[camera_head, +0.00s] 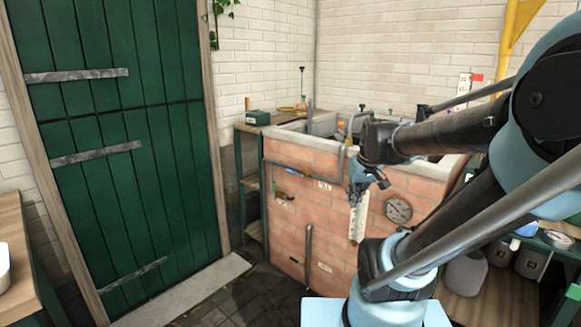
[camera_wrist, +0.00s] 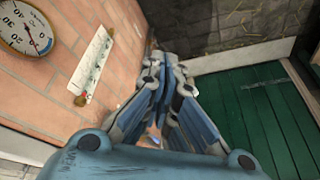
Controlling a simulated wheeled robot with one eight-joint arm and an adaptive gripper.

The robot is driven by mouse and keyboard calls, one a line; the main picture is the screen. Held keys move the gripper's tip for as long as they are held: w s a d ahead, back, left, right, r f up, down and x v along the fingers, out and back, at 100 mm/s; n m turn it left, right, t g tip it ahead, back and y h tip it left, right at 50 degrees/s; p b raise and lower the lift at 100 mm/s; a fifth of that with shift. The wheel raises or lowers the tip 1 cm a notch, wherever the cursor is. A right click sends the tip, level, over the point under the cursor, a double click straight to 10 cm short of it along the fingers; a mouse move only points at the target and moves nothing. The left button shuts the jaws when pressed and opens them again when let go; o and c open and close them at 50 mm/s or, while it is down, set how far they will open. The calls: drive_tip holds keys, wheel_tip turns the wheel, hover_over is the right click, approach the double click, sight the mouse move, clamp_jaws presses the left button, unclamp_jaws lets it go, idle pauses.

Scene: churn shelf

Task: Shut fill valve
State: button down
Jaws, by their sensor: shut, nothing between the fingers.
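A brick tank (camera_head: 310,225) stands in the middle of the head view. Its front carries a small blue-and-yellow handle (camera_head: 293,171) on a grey pipe, and an orange-yellow handle (camera_head: 283,196) lower left of it. Small labels sit beside them, too small to read, so I cannot tell which is the fill valve. My gripper (camera_head: 355,195) is shut and empty in front of the tank, right of both handles and apart from them. In the wrist view my gripper (camera_wrist: 170,75) has its fingers together, and neither handle is visible there.
A round gauge (camera_head: 397,210) and a white scale strip (camera_head: 357,222) are on the brick front; the wrist view shows both, gauge (camera_wrist: 30,28) and strip (camera_wrist: 95,65). A green door (camera_head: 120,140) is left. Dark floor left is clear.

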drive_tip(key=w+a+r+n+t+y, duration=0.1)
drive_tip(key=w+a+r+n, duration=0.1)
drive_tip(key=w+a, duration=0.4)
drive_tip(key=w+a+r+n+t+y, duration=0.1)
drive_tip(key=w+a, duration=0.5)
drive_tip(key=w, duration=1.1)
drive_tip(key=w+a+r+n+t+y, duration=0.1)
drive_tip(key=w+a+r+n+y, duration=0.1)
drive_tip(key=w+a, duration=0.4)
drive_tip(key=w+r+n, duration=0.1)
drive_tip(key=w+n, duration=0.1)
drive_tip(key=w, duration=0.3)
drive_tip(key=shift+w+n, duration=0.2)
drive_tip(key=shift+n, duration=0.2)
drive_tip(key=shift+a, duration=0.1)
hover_over(291, 171)
wheel_tip(291, 171, down, 9)
drive_tip(key=shift+a+f, duration=0.1)
drive_tip(key=shift+f, duration=0.8)
